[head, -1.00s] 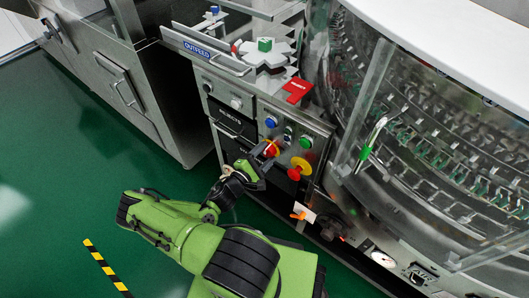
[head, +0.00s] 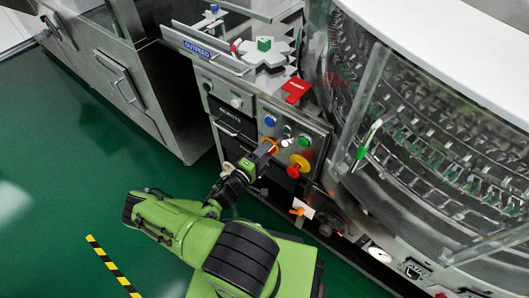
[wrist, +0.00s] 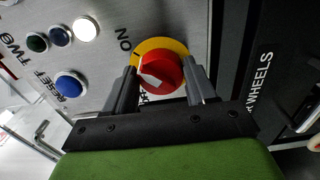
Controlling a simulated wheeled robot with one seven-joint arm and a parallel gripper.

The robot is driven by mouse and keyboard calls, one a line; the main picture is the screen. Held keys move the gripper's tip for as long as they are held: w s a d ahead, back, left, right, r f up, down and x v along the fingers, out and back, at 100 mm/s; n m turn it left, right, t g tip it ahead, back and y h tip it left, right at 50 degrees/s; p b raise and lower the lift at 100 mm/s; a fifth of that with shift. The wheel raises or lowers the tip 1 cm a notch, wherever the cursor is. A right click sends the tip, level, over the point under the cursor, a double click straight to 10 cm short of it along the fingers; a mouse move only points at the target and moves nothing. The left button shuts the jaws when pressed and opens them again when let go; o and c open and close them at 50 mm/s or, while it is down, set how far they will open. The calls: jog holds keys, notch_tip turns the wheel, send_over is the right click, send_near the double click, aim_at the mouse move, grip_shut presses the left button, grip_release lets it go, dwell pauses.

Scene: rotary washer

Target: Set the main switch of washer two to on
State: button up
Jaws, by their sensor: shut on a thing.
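The main switch (wrist: 168,74) is a red rotary knob with a white mark on a yellow disc. The word ON and a short black line on the disc are at its upper left in the wrist view. My gripper (wrist: 160,78) has one finger on each side of the red knob and is shut on it. The knob's exact angle is hard to tell. In the head view my gripper (head: 266,150) reaches the panel and mostly hides this switch. A white lamp (wrist: 85,28) beside the partly visible word TWO is lit brightly.
A second red and yellow control (head: 298,166) sits close to the right of my gripper. A blue button (wrist: 70,85) marked RESET and other round buttons are near. The glass-fronted washer drum (head: 430,140) is at the right. Green floor (head: 60,190) is clear at left.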

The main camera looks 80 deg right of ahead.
jog(key=shift+f, duration=0.1)
dwell(0.3)
jog(key=o, duration=1)
jog(key=p+v, duration=0.2)
jog(key=v, duration=1.3)
jog(key=shift+w+a, duration=0.2)
jog(key=shift+a, duration=0.15)
